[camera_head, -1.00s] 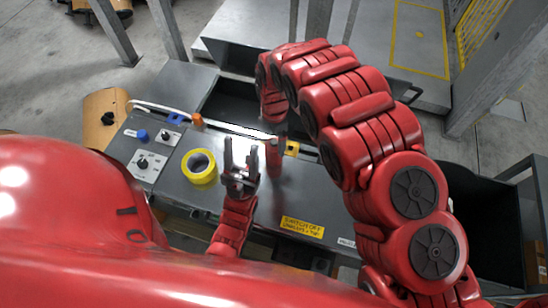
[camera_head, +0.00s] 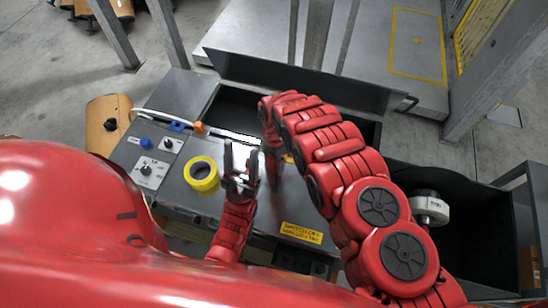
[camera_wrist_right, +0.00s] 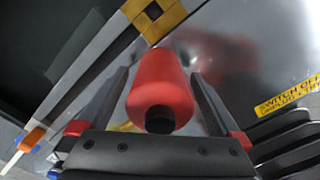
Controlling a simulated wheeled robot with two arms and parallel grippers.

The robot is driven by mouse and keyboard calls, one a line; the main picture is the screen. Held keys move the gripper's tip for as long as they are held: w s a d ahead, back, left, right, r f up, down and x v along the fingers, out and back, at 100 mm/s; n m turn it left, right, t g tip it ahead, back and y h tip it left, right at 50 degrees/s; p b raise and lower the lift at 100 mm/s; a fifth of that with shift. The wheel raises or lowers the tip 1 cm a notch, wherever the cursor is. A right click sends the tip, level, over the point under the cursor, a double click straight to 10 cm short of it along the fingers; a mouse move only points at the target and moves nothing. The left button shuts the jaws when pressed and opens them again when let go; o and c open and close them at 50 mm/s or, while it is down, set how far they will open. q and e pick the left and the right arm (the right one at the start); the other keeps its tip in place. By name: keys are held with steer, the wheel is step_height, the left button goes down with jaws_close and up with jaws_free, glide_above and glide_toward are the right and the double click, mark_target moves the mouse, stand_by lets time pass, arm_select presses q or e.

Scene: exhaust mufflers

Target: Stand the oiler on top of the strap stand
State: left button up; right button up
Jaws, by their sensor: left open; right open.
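The oiler appears to be the red cylinder with a black end (camera_wrist_right: 160,92) in the right wrist view. It lies between the two dark fingers of my right gripper (camera_wrist_right: 160,75), which are open with a gap on each side. In the head view, part of the red oiler (camera_head: 272,167) shows below my right arm, which hides the rest. A yellow block with a dark square middle (camera_wrist_right: 155,18) lies just beyond the oiler; I cannot tell whether it is the strap stand. My left gripper (camera_head: 240,166) is open and empty above the table, left of the oiler.
A yellow tape roll (camera_head: 201,174) lies on the grey table (camera_head: 190,215). A control panel with knobs (camera_head: 150,172) is at the left. A pale bar with an orange piece (camera_head: 198,127) runs behind. A dark bin (camera_head: 460,210) at the right holds a white round part (camera_head: 430,207).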

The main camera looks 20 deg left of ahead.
jaws_close()
stand_by(0.4)
steer(key=shift+a+r, duration=0.1)
steer(key=shift+r, duration=0.1)
